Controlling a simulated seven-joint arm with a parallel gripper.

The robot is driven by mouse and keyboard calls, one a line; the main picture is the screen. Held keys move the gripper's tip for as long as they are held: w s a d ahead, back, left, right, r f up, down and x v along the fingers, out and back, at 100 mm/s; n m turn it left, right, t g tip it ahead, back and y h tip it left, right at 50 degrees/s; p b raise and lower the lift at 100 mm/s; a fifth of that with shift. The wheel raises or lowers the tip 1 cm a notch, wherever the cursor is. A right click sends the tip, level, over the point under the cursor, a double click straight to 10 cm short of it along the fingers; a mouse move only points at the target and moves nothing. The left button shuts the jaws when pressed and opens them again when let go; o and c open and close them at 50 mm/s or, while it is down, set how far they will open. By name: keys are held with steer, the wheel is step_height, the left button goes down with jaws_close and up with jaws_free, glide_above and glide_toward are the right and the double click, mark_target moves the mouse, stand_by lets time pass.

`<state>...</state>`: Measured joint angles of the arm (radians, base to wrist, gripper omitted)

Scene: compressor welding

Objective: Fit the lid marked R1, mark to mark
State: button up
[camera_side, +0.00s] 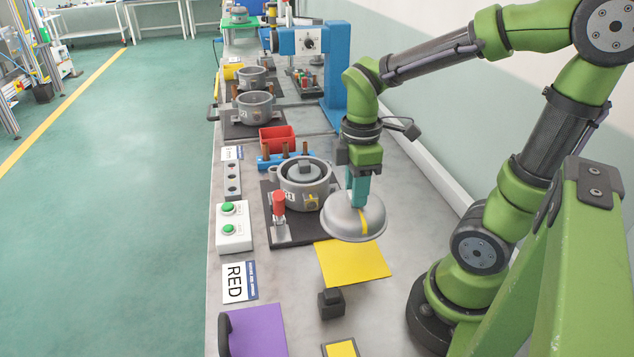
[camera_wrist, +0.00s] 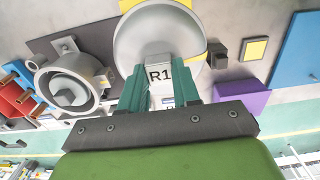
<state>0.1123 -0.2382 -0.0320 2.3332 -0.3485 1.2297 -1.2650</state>
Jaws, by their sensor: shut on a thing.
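My gripper (camera_side: 357,190) is shut on a grey domed lid (camera_side: 345,222), held by its top block. In the wrist view the lid (camera_wrist: 140,45) shows the label R1 on that block, between my gripper's fingers (camera_wrist: 160,85). A yellow stripe (camera_side: 364,219) runs down the lid's near side. The lid is in the air, over or near the yellow mat's far edge. An open grey housing (camera_side: 318,176) stands on a dark fixture plate (camera_side: 300,233), left of and beyond the lid. It has a yellow mark (camera_side: 311,202) on its near side and a grey block inside.
A red-handled clamp (camera_side: 279,203) stands at the plate's left. A white box with green buttons (camera_side: 233,237) is at the left edge. A red bin (camera_side: 277,139) stands behind the housing.

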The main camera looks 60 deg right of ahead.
jaws_close()
steer(key=w+d+r, duration=0.3)
steer(key=w+d, duration=0.2)
steer(key=w, duration=0.4)
steer(key=w+d+r, duration=0.3)
steer(key=w+d, duration=0.2)
steer(key=w, duration=0.5)
steer(key=shift+d+r, duration=0.35)
steer(key=shift+r, duration=0.05)
